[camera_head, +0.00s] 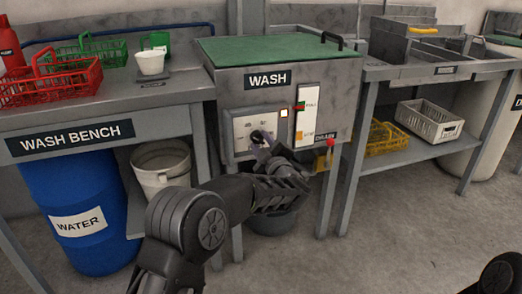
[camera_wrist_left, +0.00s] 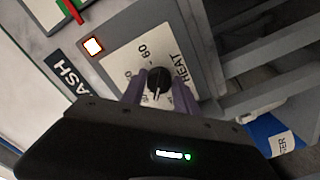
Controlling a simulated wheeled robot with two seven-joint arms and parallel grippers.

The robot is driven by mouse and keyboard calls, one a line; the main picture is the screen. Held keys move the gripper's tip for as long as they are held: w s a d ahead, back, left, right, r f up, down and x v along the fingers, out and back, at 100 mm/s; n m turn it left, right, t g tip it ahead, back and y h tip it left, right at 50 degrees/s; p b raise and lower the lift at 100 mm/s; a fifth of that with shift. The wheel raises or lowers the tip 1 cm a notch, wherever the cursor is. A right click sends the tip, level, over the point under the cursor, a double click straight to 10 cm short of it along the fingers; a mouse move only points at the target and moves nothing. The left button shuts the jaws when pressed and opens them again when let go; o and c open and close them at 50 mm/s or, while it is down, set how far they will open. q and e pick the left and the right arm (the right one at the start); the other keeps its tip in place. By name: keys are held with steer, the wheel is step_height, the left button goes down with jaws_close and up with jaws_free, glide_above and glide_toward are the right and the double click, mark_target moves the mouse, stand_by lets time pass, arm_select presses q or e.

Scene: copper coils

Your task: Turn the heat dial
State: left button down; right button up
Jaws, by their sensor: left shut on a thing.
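The heat dial is a dark round knob (camera_wrist_left: 156,86) on a pale plate marked HEAT with numbers, on the front of the grey WASH machine (camera_head: 232,103). In the head view my left gripper (camera_head: 262,140) reaches up to the plate (camera_head: 243,122) and hides most of the dial. In the left wrist view the two purple-grey fingers of my left gripper (camera_wrist_left: 158,92) stand on both sides of the knob, shut on it. A lit square lamp (camera_wrist_left: 93,46) is beside the plate. My right gripper is not in view; only a dark part of my right arm shows.
The wash bench (camera_head: 180,92) at left holds red and green baskets and a white cup (camera_head: 150,62). A blue water barrel (camera_head: 75,190) and a bucket (camera_head: 163,170) stand below. A red drain handle (camera_head: 331,143) is right of my left gripper. A rack with crates stands at right.

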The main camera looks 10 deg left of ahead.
arm_select(q)
steer(key=n+b, duration=0.4)
steer(key=n, duration=0.1)
steer(key=shift+f+n, duration=0.15)
steer(key=shift+n, duration=0.15)
steer(key=shift+r+n+b, duration=0.25)
steer(key=shift+n+b, duration=0.65)
steer(key=shift+n, duration=0.3)
steer(key=c, duration=1)
jaws_free()
steer(key=shift+r, duration=0.1)
steer(key=shift+o, duration=0.2)
steer(key=p+v, duration=0.2)
steer(key=v, duration=0.6)
